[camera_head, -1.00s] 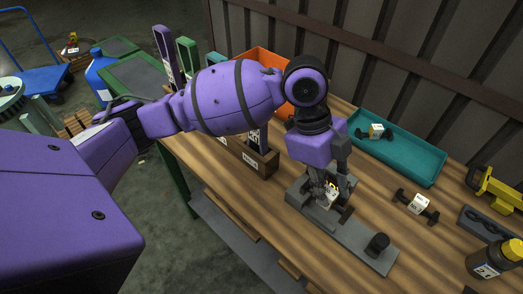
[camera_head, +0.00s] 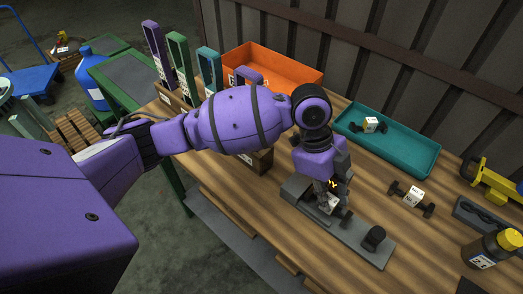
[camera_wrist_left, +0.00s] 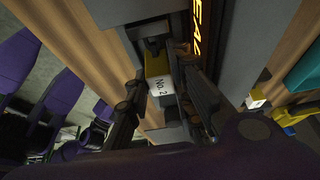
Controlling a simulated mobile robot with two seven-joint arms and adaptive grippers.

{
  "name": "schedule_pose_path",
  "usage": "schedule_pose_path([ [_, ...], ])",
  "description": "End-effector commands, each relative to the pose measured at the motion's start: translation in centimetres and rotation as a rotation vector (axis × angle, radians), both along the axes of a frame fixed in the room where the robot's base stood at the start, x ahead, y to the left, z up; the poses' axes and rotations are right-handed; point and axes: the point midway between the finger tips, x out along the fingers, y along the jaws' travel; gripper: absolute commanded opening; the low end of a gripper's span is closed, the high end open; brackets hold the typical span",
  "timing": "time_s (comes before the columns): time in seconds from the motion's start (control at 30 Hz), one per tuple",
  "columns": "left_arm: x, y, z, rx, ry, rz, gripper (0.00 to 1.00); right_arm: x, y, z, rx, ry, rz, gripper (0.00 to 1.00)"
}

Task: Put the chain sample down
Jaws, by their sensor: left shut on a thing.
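My left gripper (camera_head: 331,204) points down over the grey fixture (camera_head: 350,235) on the wooden table. It is shut on a chain sample with a white label block (camera_head: 334,202). In the left wrist view the label reads "No.2" (camera_wrist_left: 160,87), with yellow beside it, between the two dark fingers of my left gripper (camera_wrist_left: 163,100). The sample is at the fixture's middle. The fingers hide part of it, and I cannot tell whether it rests on the fixture. My right gripper is not in view.
A teal tray (camera_head: 425,161) holds another sample (camera_head: 371,125). One more sample (camera_head: 412,197) lies on the table to the right. A black bottle with a yellow cap (camera_head: 490,252) stands at the right. An orange bin (camera_head: 300,72) is behind my arm.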

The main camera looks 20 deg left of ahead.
Motion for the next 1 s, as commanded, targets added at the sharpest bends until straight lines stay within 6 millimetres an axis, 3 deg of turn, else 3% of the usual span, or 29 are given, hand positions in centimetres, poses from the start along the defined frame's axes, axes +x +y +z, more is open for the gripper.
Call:
schedule_pose_path([
  [0.4, 0.2, -0.1, -0.8, -0.002, -0.005, -0.001, 0.00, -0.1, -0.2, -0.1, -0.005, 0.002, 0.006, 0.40],
  [0.43, 0.1, -0.1, -0.8, 0.000, -0.004, -0.001, 0.24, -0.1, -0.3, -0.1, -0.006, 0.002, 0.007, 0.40],
  [0.5, 0.1, -0.1, -0.8, 0.000, -0.005, 0.000, 0.29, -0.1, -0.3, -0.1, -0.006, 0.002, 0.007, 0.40],
  [0.83, 0.2, -0.1, -0.7, -0.001, -0.005, -0.001, 0.29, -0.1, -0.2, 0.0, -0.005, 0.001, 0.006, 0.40],
  [1.0, 0.3, 0.1, 1.1, 0.001, -0.008, -0.001, 0.29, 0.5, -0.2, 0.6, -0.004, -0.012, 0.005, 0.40],
])
